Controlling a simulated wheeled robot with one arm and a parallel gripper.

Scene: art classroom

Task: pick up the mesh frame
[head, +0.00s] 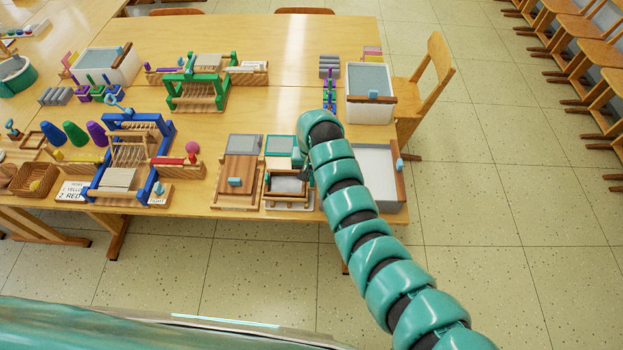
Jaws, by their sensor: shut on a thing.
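The mesh frame (288,186), a small wooden frame around a grey mesh panel, is at the front edge of the near table. It lies on or just above a light tray (290,206); I cannot tell whether there is a gap. My teal segmented arm reaches in from the lower right. My gripper (306,175), small and dark, is at the frame's right side and is shut on it. The arm's end hides part of the area behind the frame, and the fingertips are hard to make out.
A wooden board with a blue handle (238,169) lies close on the left. A white vat (375,160) with a wooden bar is on the right, partly behind my arm. Blue (128,150) and green (196,88) looms stand further left and back. A chair (428,85) stands right of the table.

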